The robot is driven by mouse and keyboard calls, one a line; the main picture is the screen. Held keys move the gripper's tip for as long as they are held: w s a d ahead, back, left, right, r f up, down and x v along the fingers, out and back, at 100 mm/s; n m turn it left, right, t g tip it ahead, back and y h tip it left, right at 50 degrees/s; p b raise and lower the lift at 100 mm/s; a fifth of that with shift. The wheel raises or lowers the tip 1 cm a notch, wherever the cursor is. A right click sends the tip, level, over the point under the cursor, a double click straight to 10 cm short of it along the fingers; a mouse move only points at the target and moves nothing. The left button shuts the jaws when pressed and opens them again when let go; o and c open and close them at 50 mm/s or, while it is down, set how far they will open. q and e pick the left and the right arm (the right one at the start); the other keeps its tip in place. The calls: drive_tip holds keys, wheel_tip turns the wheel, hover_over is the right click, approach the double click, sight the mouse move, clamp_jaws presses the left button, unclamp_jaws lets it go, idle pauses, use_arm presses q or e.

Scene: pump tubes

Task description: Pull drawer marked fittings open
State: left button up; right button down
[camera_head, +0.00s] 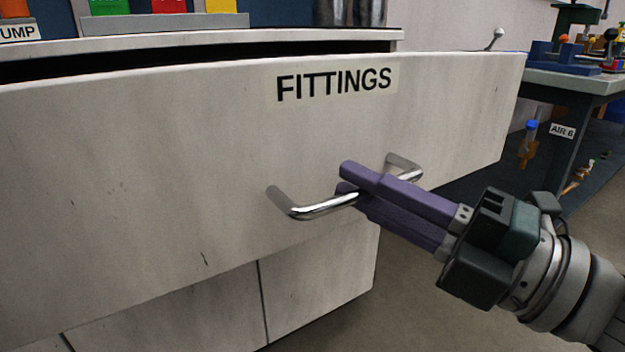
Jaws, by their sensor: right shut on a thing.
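The drawer (170,150) is a wide, pale, scuffed front with a label reading FITTINGS (335,84). A dark gap shows along its top edge below the cabinet top, so it stands partly out. A curved metal handle (312,208) is fixed on its front. My right gripper (350,180) comes in from the lower right, with its purple fingers shut on the handle bar, one above and one below it. The drawer's inside is hidden. My left gripper is not in view.
The cabinet top (220,40) bears coloured bins and metal cylinders. More cabinet fronts (320,280) lie below the drawer. At the right stands a grey table (570,82) with blue fixtures, and a tag reading AIR 6 (562,130) hangs by its leg. The floor (400,320) in front is clear.

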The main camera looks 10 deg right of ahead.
drive_tip(key=c, duration=0.9)
unclamp_jaws()
drive_tip(key=p+v, duration=0.1)
drive_tip(key=v, duration=0.9)
